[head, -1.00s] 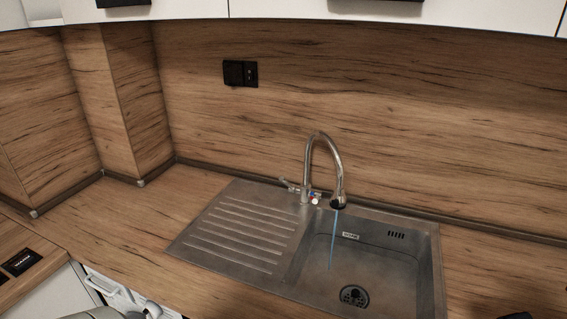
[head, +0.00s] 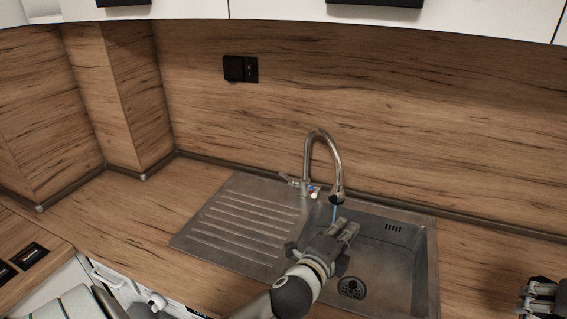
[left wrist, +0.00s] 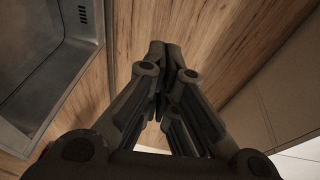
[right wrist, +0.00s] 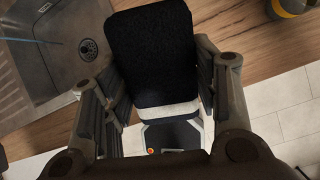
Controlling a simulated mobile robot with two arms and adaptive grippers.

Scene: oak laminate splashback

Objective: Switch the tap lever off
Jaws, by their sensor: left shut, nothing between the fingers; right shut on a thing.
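The metal tap (head: 310,150) stands at the sink's back edge, its spout curving to the right. Its lever (head: 289,181) sticks out left at the base. A thin blue water stream (head: 334,213) falls from the spout. My left gripper (head: 350,228) is shut and empty over the sink, in front of the tap and apart from the lever. Its closed fingers also show in the left wrist view (left wrist: 160,55). My right gripper (head: 541,290) is at the right edge. In the right wrist view its fingers are around a dark block with a white band (right wrist: 152,55).
The steel sink (head: 432,260) has a ribbed drainboard (head: 225,225) on its left. A black socket (head: 240,69) is on the splashback, and cabinets (head: 280,8) hang above.

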